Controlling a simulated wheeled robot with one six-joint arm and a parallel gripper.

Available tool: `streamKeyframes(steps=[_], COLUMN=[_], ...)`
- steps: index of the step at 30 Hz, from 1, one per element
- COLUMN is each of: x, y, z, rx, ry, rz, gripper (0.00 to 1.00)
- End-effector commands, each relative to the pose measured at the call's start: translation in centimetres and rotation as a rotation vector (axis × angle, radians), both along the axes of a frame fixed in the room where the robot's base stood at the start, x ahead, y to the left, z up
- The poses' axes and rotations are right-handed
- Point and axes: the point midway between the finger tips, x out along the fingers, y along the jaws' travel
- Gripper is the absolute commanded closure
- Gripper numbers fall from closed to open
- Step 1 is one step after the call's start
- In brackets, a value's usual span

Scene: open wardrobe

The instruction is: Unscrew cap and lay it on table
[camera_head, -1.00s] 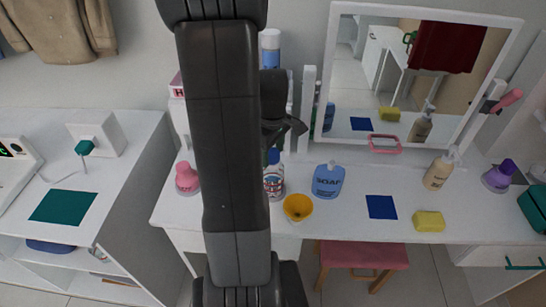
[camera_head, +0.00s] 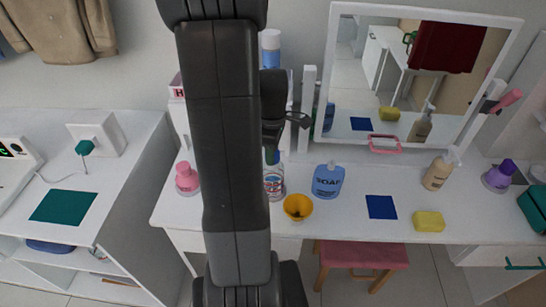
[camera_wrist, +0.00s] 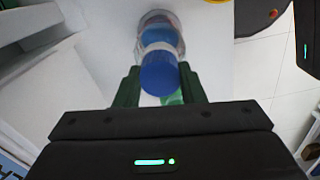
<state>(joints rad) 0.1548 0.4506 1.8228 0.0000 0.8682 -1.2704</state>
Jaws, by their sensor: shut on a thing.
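A clear bottle (camera_head: 274,184) stands on the white table, partly hidden behind my arm in the head view. The bottle (camera_wrist: 157,18) also shows at the top of the wrist view. My gripper (camera_wrist: 160,84) is shut on a blue cap (camera_wrist: 159,72), with one dark green finger on each side of it. The cap lines up with the bottle. I cannot tell whether it still touches the neck.
On the white table (camera_head: 340,220), a yellow cup (camera_head: 298,207) and a blue soap bottle (camera_head: 328,181) stand right of the bottle. A pink bottle (camera_head: 187,178) is to its left. A blue cloth (camera_head: 381,207) and yellow sponge (camera_head: 429,221) lie further right. The mirror (camera_head: 415,80) stands behind.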

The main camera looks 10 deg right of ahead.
Motion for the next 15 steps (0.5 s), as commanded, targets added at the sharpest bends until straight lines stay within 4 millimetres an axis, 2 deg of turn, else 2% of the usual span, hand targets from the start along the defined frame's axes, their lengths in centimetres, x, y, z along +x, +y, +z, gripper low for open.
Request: streamKeyframes(steps=[15], x=[0.0], y=[0.0], z=[0.04], rx=[0.0], ry=[0.0], rz=[0.585], gripper=[0.9])
